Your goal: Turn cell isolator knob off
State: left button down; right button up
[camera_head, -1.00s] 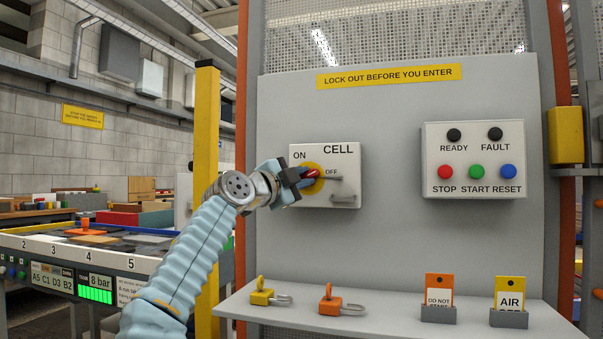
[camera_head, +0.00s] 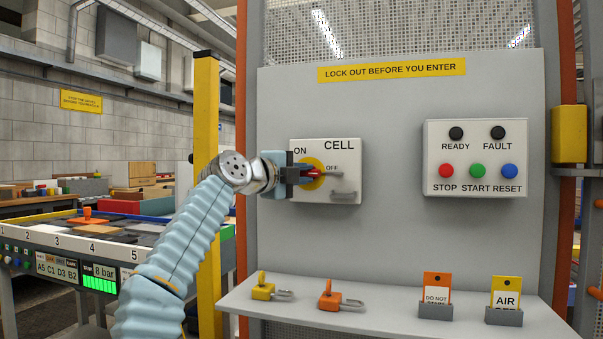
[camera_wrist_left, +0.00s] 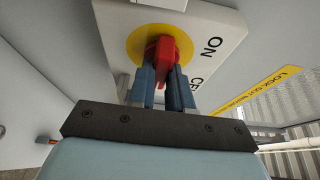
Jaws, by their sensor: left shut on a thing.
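The cell isolator is a pale box (camera_head: 345,196) marked CELL, ON and OFF on the grey panel. Its red knob (camera_head: 316,175) sits on a yellow disc (camera_head: 311,184). My left gripper (camera_head: 305,174) reaches it from the left and is shut on the knob. In the left wrist view the red knob (camera_wrist_left: 165,58) stands between the two blue fingers (camera_wrist_left: 163,88), in front of the yellow disc (camera_wrist_left: 135,42). A grey hasp (camera_head: 343,195) is on the box's lower right. My right gripper is not in view.
A control box (camera_head: 477,185) with several buttons is at the right. On the shelf (camera_head: 395,318) below lie a yellow padlock (camera_head: 263,291), an orange padlock (camera_head: 329,300) and two tag holders (camera_head: 437,312). A yellow post (camera_head: 206,120) stands left of the panel.

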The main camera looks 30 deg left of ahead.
pick_arm(q)
jog(key=c, duration=1)
grip_release()
jog(key=shift+c, duration=0.2)
jog(key=s+a+b, duration=0.2)
jog(key=s+b, duration=0.4)
jog(key=s, duration=0.7)
jog(key=shift+s, duration=0.3)
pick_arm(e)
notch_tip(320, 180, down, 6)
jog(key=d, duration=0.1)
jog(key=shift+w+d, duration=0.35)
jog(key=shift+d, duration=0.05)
